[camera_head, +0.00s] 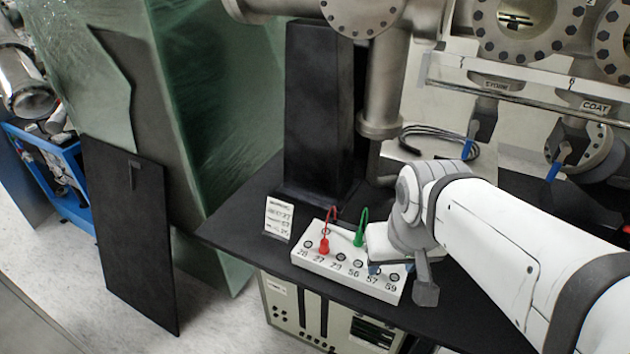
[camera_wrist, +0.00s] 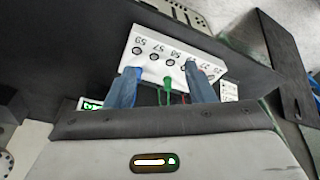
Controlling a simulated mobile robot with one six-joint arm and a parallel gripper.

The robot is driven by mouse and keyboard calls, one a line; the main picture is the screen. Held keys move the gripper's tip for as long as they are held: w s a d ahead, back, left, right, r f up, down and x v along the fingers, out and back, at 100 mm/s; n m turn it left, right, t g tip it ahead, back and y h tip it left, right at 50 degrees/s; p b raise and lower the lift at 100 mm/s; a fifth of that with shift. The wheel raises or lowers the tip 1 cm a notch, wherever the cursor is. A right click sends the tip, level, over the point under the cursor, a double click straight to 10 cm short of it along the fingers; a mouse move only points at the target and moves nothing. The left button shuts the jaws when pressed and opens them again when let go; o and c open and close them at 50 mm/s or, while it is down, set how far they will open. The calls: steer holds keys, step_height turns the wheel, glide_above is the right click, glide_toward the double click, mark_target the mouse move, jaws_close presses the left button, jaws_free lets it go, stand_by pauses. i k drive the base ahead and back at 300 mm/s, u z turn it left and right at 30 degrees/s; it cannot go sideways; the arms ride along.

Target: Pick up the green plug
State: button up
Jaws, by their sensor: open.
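The green plug (camera_head: 360,230) stands on the white socket box (camera_head: 345,283), with its thin green lead looping upward. In the wrist view the green plug (camera_wrist: 168,84) shows between the two blue fingers of my gripper (camera_wrist: 165,72), apart from both. My gripper is open. In the head view my wrist hides most of the gripper and part of the box. A red plug (camera_head: 324,246) sits to the left of the green plug; in the wrist view it is mostly hidden near the right finger.
The box has numbered sockets and stands on a black table (camera_head: 250,222). A small printed card (camera_head: 278,218) stands at its left. A tall black block (camera_head: 318,110) and metal pipework (camera_head: 384,85) rise behind. A coiled black cable (camera_head: 435,140) lies at the back.

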mark_target(357, 242)
steer(key=u, duration=1.85)
steer(key=i, duration=0.35)
steer(key=z, duration=2.75)
